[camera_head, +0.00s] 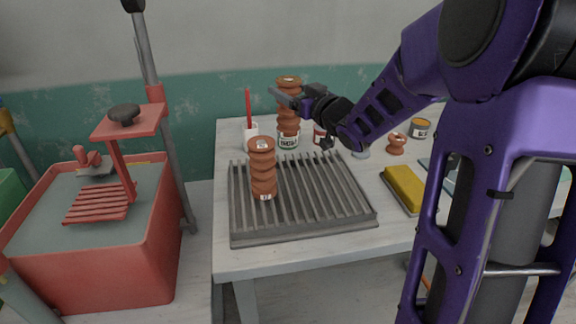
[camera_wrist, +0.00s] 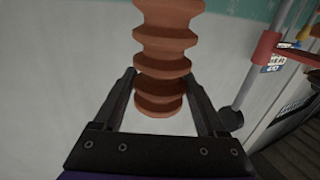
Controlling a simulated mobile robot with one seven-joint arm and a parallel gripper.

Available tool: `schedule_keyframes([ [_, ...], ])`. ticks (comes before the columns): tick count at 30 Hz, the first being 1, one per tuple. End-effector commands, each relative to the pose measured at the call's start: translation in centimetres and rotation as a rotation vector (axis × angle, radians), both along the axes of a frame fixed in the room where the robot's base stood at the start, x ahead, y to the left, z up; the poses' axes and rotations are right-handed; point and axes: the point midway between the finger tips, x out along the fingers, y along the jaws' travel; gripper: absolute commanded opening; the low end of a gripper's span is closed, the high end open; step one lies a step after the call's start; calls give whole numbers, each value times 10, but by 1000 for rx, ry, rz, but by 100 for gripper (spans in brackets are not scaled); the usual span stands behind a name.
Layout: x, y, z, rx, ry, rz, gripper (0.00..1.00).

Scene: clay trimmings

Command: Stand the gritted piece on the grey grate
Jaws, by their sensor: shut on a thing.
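A ribbed terracotta piece (camera_head: 288,116) is held by my gripper (camera_head: 284,98) behind the grate, close above or in front of a labelled glass jar (camera_head: 288,141). I cannot tell whether it touches the jar. In the wrist view the held piece (camera_wrist: 166,45) is between the two fingers of my gripper (camera_wrist: 160,84), which is shut on it. A second ribbed terracotta piece (camera_head: 262,170) stands upright on the left part of the grey grate (camera_head: 300,234). I cannot make out which piece carries grit.
A white cup with a red stick (camera_head: 250,131) stands behind the grate. A yellow sponge (camera_head: 404,187), a small terracotta spool (camera_head: 396,144) and a tin (camera_head: 420,128) are at the right. A red tub (camera_head: 100,270) stands left of the table. The grate's right side is clear.

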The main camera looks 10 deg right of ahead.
Motion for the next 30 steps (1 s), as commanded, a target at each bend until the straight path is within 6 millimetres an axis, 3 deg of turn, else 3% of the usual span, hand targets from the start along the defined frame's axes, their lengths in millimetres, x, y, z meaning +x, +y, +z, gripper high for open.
schedule_keyframes([
  [6,0,0,-42,4,3,1,0],
  [14,0,0,-61,2,0,0,0],
  [20,0,0,-89,5,2,0,0],
  [30,0,0,-93,2,-2,0,0],
])
